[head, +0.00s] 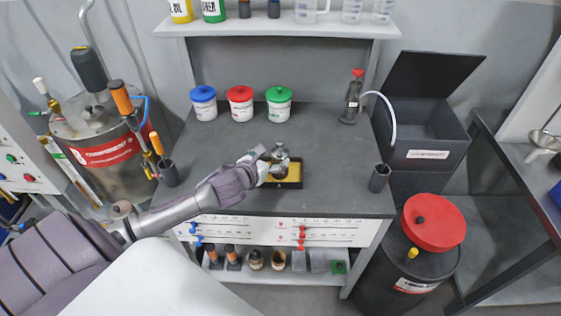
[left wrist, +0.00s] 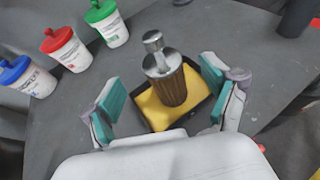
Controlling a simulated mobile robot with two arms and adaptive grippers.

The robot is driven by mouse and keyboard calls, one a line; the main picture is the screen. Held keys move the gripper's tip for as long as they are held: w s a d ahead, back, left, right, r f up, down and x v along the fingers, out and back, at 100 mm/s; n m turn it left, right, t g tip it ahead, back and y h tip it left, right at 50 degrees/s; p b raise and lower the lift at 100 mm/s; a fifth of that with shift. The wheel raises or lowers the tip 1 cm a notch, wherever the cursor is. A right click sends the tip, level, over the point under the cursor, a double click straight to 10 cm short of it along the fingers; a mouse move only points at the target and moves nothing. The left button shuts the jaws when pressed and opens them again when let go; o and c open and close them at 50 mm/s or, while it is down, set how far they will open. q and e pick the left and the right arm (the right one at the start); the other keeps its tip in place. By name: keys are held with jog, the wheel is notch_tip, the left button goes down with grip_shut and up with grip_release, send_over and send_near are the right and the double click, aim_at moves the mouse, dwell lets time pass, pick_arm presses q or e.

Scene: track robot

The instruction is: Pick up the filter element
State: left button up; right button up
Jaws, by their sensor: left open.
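The filter element (left wrist: 171,84) is a brown pleated cylinder with a metal cap and a knob on top. It stands upright on a yellow pad in a black tray (left wrist: 203,115) on the grey workbench. In the head view its metal top (head: 280,152) shows beside my left gripper (head: 268,164), which hides part of it. In the left wrist view my left gripper (left wrist: 166,98) is open, with one teal-padded finger on each side of the filter element. Gaps show between the pads and the cylinder. My right gripper is not in view.
Blue, red and green lidded tubs (head: 240,104) stand at the back of the bench (head: 330,150). A bottle with a hose (head: 352,97) and a dark cup (head: 379,178) are on the right. Another dark cup (head: 168,173) is on the left. The bench's middle right is clear.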

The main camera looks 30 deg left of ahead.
aim_at(279, 152)
pick_arm(q)
jog(key=shift+p+x, duration=0.8)
jog(key=shift+x, duration=1.55)
jog(key=shift+w+f, duration=0.2)
jog(key=shift+w, duration=0.45)
jog(key=shift+s, duration=0.1)
jog(key=c, duration=0.3)
grip_shut()
